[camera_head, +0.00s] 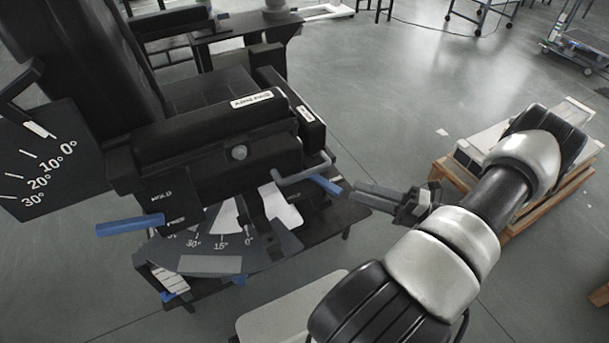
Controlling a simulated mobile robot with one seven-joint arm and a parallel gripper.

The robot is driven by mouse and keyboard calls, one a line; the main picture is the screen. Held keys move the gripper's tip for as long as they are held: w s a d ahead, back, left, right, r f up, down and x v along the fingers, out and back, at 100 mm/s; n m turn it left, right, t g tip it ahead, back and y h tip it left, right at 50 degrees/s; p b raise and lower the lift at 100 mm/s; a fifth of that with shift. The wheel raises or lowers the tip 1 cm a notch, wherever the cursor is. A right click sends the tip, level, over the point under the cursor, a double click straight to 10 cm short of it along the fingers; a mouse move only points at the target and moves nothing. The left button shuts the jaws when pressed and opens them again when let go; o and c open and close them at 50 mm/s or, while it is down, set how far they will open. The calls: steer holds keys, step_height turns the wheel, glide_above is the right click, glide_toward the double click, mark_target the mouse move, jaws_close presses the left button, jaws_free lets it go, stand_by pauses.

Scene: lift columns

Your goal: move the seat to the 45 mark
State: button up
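The black seat assembly (215,140) fills the left of the view. Below it is a dark angle scale (215,264) with 0°, 15° and 30° readable from right to left; any 45 mark is hidden or unreadable. A grey bent lever with a blue grip (326,185) sticks out at the assembly's right side. A second blue handle (130,226) sits at the left by the HOLD and FREE labels, level with FREE. My gripper (354,193) points left, with its fingertips close to the right blue grip. Contact and finger opening are unclear.
Another scale plate (40,165) with 0°, 10°, 20° and 30° stands at the far left. A wooden crate or pallet (545,195) lies behind my arm at right. A pale padded surface (285,312) is below. Open grey floor lies at upper right.

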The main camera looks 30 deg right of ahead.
mark_target(302, 172)
steer(key=b+x, duration=0.1)
steer(key=x, duration=1.5)
steer(key=shift+a, duration=0.2)
jaws_close()
